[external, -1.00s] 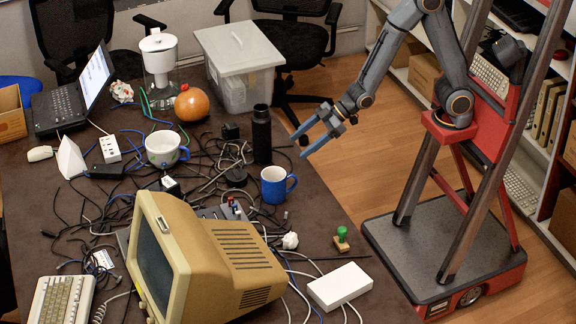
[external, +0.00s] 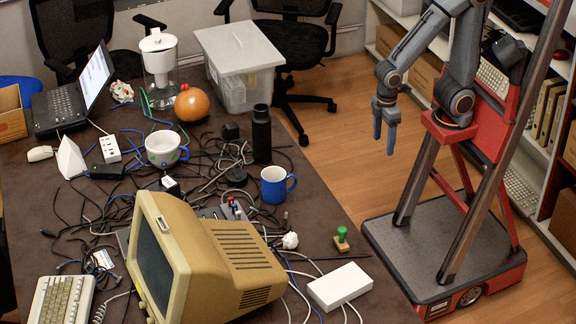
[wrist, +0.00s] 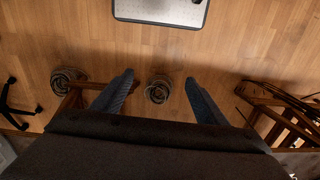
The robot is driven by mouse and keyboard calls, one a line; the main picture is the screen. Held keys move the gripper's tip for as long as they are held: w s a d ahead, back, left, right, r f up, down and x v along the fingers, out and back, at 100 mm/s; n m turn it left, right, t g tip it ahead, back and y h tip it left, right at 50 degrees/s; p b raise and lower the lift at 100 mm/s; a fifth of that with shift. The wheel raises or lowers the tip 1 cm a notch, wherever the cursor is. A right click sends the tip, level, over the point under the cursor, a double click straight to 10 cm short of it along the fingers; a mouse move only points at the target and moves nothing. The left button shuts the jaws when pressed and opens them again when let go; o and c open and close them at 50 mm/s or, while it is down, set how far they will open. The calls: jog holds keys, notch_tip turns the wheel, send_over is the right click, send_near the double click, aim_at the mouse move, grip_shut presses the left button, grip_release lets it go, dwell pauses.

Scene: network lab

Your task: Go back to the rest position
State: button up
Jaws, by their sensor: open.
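My gripper (external: 384,135) hangs with its fingers pointing down, to the right of the table and close to my base column in the external view. It is above the wooden floor, clear of the table's edge. In the wrist view my gripper (wrist: 158,88) shows its two blue-grey fingers spread wide apart. Nothing is held between them; only floor and a coiled cable (wrist: 158,90) far below show in the gap.
The dark table (external: 340,222) is crowded with a beige monitor (external: 205,258), a blue mug (external: 275,185), a black bottle (external: 262,135) and tangled cables. Shelves (external: 555,165) stand at the right. Floor (external: 335,150) between table and base is free.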

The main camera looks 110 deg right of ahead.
jog(key=shift+r, duration=0.1)
jog(key=r+p, duration=0.2)
jog(key=p, duration=0.3)
jog(key=s+r+p, duration=0.1)
jog(key=r+p, duration=0.2)
jog(key=p, duration=0.2)
jog(key=shift+d+r, duration=0.1)
jog(key=shift+r, duration=0.1)
